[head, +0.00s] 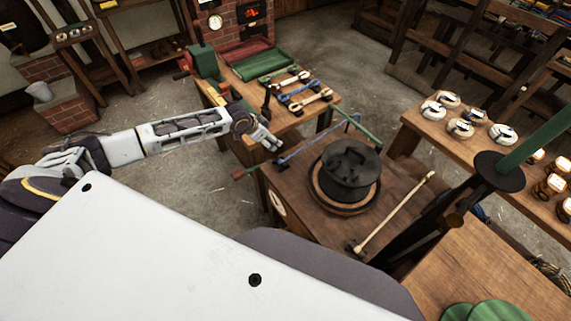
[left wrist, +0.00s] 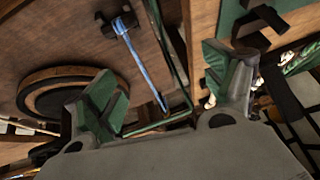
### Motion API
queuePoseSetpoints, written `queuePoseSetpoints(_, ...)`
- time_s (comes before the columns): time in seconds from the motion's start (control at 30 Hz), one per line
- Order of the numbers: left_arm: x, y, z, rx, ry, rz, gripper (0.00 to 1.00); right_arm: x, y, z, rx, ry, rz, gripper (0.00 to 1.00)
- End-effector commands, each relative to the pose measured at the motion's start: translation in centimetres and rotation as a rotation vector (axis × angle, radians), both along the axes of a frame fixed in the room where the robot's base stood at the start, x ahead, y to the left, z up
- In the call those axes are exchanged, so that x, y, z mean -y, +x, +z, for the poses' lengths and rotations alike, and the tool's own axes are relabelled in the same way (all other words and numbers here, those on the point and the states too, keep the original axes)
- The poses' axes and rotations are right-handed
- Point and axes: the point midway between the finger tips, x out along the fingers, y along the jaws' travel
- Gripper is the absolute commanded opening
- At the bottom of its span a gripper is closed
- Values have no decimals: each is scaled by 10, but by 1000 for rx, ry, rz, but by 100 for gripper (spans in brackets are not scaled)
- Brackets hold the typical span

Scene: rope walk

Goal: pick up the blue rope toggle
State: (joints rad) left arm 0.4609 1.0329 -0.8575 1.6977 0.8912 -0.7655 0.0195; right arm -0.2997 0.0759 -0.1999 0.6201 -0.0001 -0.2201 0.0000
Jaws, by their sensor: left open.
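A blue rope piece with dark ends (head: 299,91), which looks like the blue rope toggle, lies on the wooden bench at the back in the head view, between two pale pieces (head: 289,79) (head: 317,97). My left gripper (head: 272,144) is nearer the camera than it, over the gap beside the bench's front edge. In the left wrist view its two green-padded fingers (left wrist: 165,98) stand wide apart with nothing held between them. I cannot make out the toggle surely in the wrist view. My right gripper is not in view.
A thin blue bar (head: 302,144) with a green frame reaches past the nearer table's edge, close to my left gripper; it also shows in the wrist view (left wrist: 140,62). A black lidded pot (head: 347,172) stands there. A green vise (head: 205,65) and red tray (head: 247,55) are behind.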

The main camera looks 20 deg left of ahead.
Motion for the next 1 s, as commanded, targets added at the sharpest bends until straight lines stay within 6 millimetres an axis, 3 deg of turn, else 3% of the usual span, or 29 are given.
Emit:
queuePoseSetpoints(0.3,19,-23,-2,-103,-39,3,84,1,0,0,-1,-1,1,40)
queuePoseSetpoints(0.7,15,-44,-12,-214,-29,26,84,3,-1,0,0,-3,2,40)
queuePoseSetpoints(1.0,13,-46,-14,-225,-23,30,84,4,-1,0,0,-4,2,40)
